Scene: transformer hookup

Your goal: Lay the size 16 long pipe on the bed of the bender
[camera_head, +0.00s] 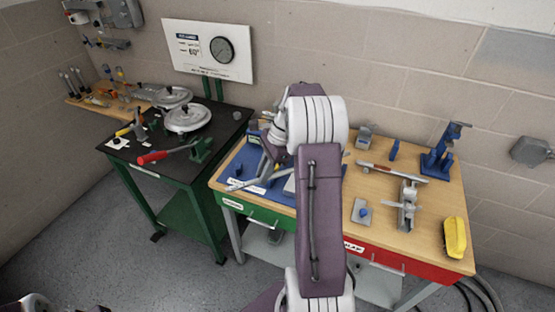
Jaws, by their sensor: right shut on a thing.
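My right arm rises through the middle of the head view and bends down to the left. Its gripper (264,172) is low over the blue mat (283,199) on the wooden workbench, shut on what looks like a thin grey pipe (242,185). Most of the pipe and the fingertips are hidden or too small to make out, and its size mark cannot be read. The bender appears to be the green device with a red handle (153,158) on the dark-topped green table to the left. My left gripper is out of view.
Two round silver discs (187,118) stand on the dark table (228,118). On the bench's right are a blue stand (437,160), a grey clamp (407,205) and a yellow object (455,238). A dial sign (208,48) stands behind.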

